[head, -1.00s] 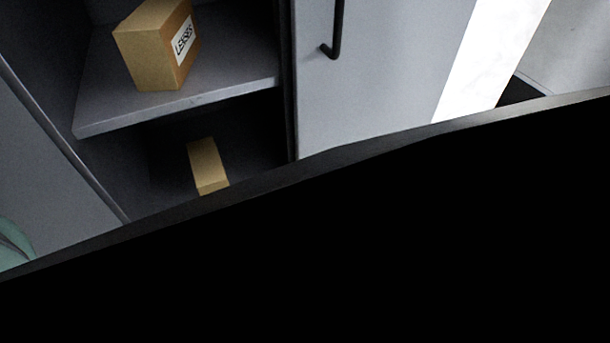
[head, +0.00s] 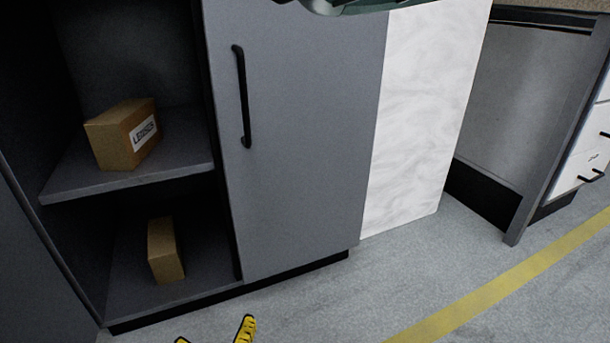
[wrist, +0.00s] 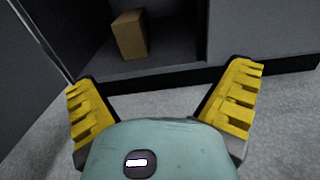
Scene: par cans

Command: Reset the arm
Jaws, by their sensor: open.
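My gripper shows in the wrist view (wrist: 165,105) with its two yellow ridged fingers spread wide and nothing between them. In the head view only its yellow fingertips (head: 216,330) show at the bottom edge, over the floor in front of the cabinet. Part of my arm shows at the top edge of the head view; most of the arm is out of view.
A grey cabinet (head: 300,150) stands open at left. A cardboard box marked LENSES (head: 122,136) sits on its shelf (head: 130,178). Another cardboard box (head: 164,250) stands below; the wrist view shows one box (wrist: 130,36). The floor (head: 330,300) at right is clear.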

